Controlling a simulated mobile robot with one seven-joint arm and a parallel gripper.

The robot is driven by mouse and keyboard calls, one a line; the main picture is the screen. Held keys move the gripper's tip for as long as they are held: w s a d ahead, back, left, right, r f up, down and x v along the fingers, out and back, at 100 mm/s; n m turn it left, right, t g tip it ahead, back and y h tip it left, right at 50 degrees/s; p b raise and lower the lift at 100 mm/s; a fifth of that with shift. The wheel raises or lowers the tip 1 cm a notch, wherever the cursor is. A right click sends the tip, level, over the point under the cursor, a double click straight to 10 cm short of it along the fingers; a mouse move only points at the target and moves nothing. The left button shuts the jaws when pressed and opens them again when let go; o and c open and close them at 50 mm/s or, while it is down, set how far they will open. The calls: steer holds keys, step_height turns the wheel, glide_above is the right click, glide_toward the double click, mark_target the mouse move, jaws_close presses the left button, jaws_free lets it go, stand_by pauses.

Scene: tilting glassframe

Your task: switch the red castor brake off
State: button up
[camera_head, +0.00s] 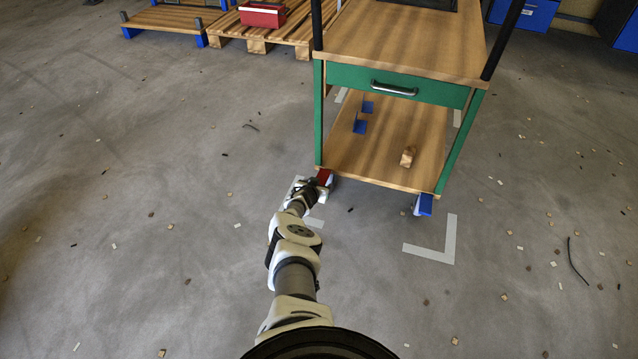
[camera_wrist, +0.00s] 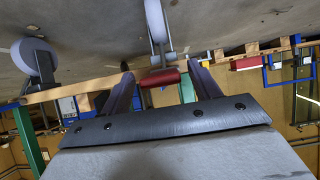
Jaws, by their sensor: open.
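The red castor brake (camera_head: 324,176) is at the near left corner of the green-framed trolley (camera_head: 398,84), low by the floor. In the wrist view the red brake (camera_wrist: 160,78) appears as a red bar below a castor wheel (camera_wrist: 155,18), in the gap between my fingers. My gripper (camera_wrist: 158,88) is open, with one finger to each side of the brake; I cannot tell whether either touches it. In the head view my gripper (camera_head: 320,187) is at the red brake and partly covers that castor.
A blue castor brake (camera_head: 424,205) is at the trolley's near right corner. A wooden block (camera_head: 407,156) lies on the lower shelf. Floor tape (camera_head: 440,250) marks a corner nearby. Small scraps litter the floor. A pallet (camera_head: 270,32) with a red box (camera_head: 262,14) is behind left.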

steer(key=p+v, duration=1.3)
steer(key=p, duration=0.4)
